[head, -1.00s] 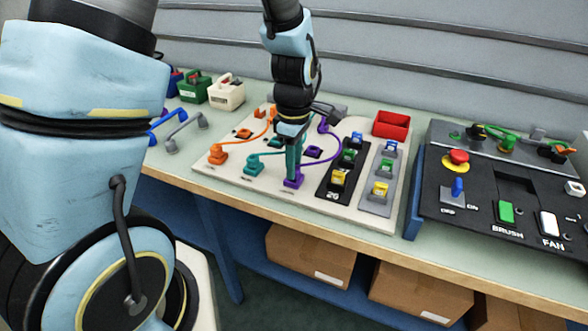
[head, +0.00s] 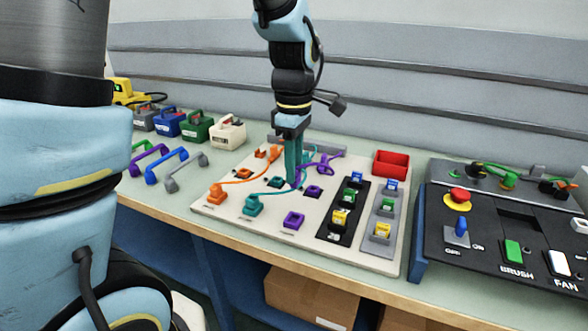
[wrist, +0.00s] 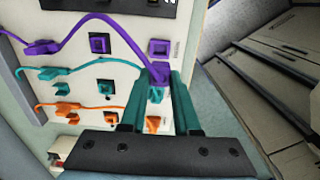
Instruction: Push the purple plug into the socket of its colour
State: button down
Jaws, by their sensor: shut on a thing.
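My gripper (head: 292,180) has teal fingers pointing down, shut on the purple plug (wrist: 160,73). The plug is held above the pale board (head: 335,258), apart from it. In the head view only a sliver of the plug shows at the fingertips. Its purple cable (wrist: 110,20) runs to a purple fitting (wrist: 40,47) at the board's far side. A dark-framed purple socket (head: 313,191) lies flat on the board, right of the fingertips; it also shows in the wrist view (wrist: 100,42). A purple block with a hollow top (head: 293,219) stands empty near the front edge.
A teal plug (head: 252,205) and an orange plug (head: 217,193) stand in the front row, their cables looping across the board. A black switch strip (head: 342,212) and a red bin (head: 391,163) are to the right. Padlock-like boxes (head: 197,127) stand at back left.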

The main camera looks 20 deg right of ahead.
jog(key=w+d+f+p, duration=0.2)
jog(key=w+d+p, duration=0.1)
jog(key=w+d, duration=0.6)
jog(key=shift+w+f, duration=0.15)
jog(key=shift+w, duration=0.15)
jog(key=shift+p, duration=0.5)
jog(key=shift+a, duration=0.1)
jog(key=shift+f+b, duration=1.7)
jog(key=shift+f, duration=1.25)
jog(key=shift+p, duration=0.45)
jog(key=shift+f+b, duration=0.3)
jog(key=shift+f, duration=0.1)
